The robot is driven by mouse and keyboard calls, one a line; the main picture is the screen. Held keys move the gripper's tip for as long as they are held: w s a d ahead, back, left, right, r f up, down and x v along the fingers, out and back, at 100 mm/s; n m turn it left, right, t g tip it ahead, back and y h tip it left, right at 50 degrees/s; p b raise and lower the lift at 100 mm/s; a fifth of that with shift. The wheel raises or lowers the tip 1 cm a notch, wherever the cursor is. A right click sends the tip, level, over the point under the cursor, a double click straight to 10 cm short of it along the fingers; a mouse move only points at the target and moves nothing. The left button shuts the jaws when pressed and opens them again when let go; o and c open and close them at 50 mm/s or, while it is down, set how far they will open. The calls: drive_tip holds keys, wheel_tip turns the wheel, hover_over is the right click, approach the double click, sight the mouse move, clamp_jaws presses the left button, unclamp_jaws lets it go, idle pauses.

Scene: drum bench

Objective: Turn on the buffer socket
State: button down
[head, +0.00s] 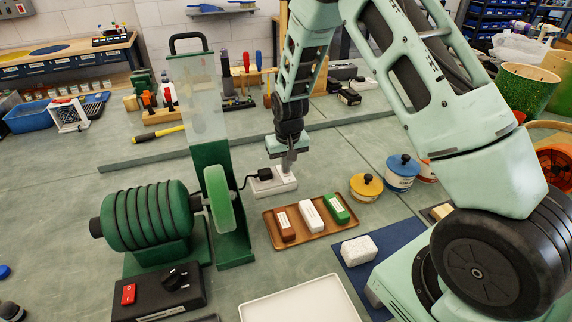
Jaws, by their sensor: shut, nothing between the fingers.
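The buffer socket (264,184) is a small white block on the green bench top. A black plug sits in its left part, with a black cord running left toward the green buffer (150,213) and its pale green wheel (219,200). My gripper (288,168) points down with its fingers shut and empty at the right part of the socket. The fingertips are at or just over its top face; I cannot tell whether they touch. They cover part of that face, and the socket's switch and its position cannot be made out.
A brown tray (267,222) with three labelled bars lies just in front of the socket. A yellow tin (365,187) and a blue-and-white tin (402,173) stand to the right. A black box with a red switch (128,293) is at front left. A bench seam runs behind the socket.

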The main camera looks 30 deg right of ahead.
wheel_tip(320, 180, up, 14)
drive_tip(key=s, duration=0.1)
drive_tip(key=shift+s+a+f, duration=0.15)
drive_tip(key=shift+s+a, duration=0.05)
drive_tip(key=shift+s, duration=0.15)
